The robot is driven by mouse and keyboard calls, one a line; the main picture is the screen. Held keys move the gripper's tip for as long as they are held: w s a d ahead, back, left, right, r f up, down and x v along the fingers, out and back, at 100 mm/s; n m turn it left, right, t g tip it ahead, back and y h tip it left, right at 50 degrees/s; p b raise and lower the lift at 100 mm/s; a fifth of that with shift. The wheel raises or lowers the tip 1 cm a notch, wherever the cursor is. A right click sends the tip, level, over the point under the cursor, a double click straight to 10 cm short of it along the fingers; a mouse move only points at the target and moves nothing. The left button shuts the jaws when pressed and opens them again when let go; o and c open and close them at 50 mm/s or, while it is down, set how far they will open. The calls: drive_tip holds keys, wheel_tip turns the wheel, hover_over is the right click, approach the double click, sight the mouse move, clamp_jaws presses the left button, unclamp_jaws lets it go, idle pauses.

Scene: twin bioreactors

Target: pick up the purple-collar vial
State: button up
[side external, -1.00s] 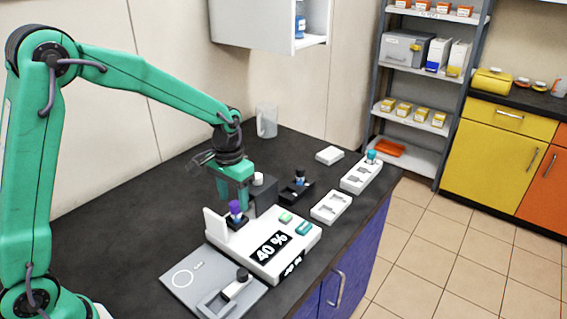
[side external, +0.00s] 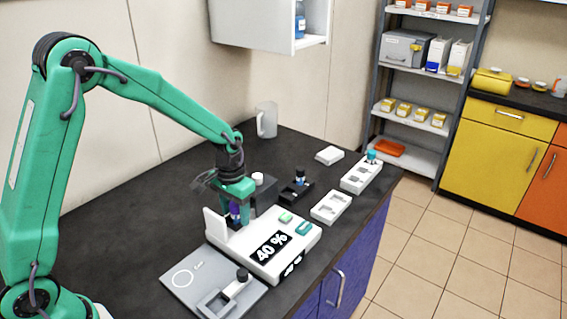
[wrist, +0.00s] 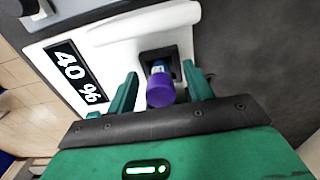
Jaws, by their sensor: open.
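The purple-collar vial (wrist: 160,90) stands upright in a dark square socket of the white device that reads "40 %". In the wrist view its purple top lies between the two fingers of my gripper (wrist: 163,88), which is open, with a gap on each side of the vial. In the side view my gripper (side external: 236,208) is directly over the socket, with its fingers around the vial (side external: 234,212), which they partly hide.
The white device (side external: 268,262) has an upright plate beside the socket. A grey plate (side external: 185,280) with a dark-capped piece lies in front. A black holder with a blue-banded vial (side external: 299,177) and white trays (side external: 331,207) stand to the right.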

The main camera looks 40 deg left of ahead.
sight(234, 204)
drive_tip(key=c, duration=1.1)
drive_tip(key=shift+r, duration=0.8)
wheel_tip(234, 204, up, 2)
drive_tip(key=shift+r, duration=0.2)
drive_tip(key=s+d+r, duration=0.6)
drive_tip(key=d+r, duration=0.1)
drive_tip(key=d, duration=0.3)
drive_tip(key=shift+s, duration=0.15)
